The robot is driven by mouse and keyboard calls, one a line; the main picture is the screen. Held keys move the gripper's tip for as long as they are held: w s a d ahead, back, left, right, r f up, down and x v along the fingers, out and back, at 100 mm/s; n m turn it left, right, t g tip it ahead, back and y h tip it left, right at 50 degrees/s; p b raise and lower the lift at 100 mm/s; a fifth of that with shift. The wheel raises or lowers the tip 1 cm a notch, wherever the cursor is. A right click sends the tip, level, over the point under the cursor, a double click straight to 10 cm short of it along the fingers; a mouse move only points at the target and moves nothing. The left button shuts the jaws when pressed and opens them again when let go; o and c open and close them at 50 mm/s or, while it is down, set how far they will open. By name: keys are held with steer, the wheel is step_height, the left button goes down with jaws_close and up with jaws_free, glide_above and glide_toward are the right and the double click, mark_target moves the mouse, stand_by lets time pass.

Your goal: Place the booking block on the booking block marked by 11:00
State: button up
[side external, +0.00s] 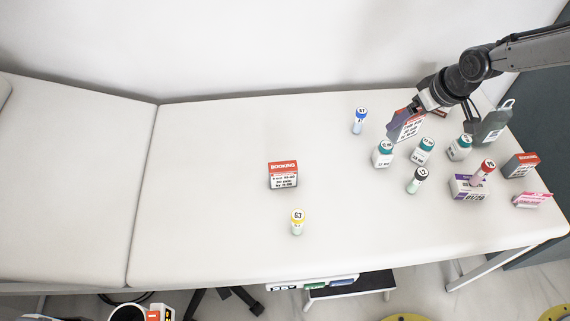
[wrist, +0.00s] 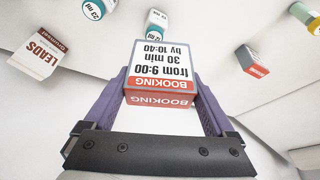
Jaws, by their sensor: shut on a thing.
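My gripper (side external: 404,122) is at the right part of the couch top, with its purple fingers shut on a booking block (side external: 411,128).
A yellow-capped vial (side external: 297,221) stands just below the mid-couch block. The left couch is clear.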

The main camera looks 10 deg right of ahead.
steer(key=s+a+r+n+y, duration=0.1)
steer(key=s+a+r+n, duration=0.1)
steer(key=s+a, duration=0.5)
steer(key=s+a+r+n+y, duration=0.1)
steer(key=s+a+r+n, duration=0.2)
steer(key=a, duration=0.8)
steer(key=g, duration=0.1)
glide_above(283, 166)
step_height(283, 166, down, 10)
steer(key=shift+f, duration=1.6)
steer(key=o, duration=1.1)
steer(key=shift+f, duration=0.15)
steer(key=shift+o, duration=0.2)
steer(key=shift+r, duration=0.45)
steer(key=v, duration=1.1)
steer(key=shift+s+r, duration=0.15)
steer(key=shift+r, duration=0.1)
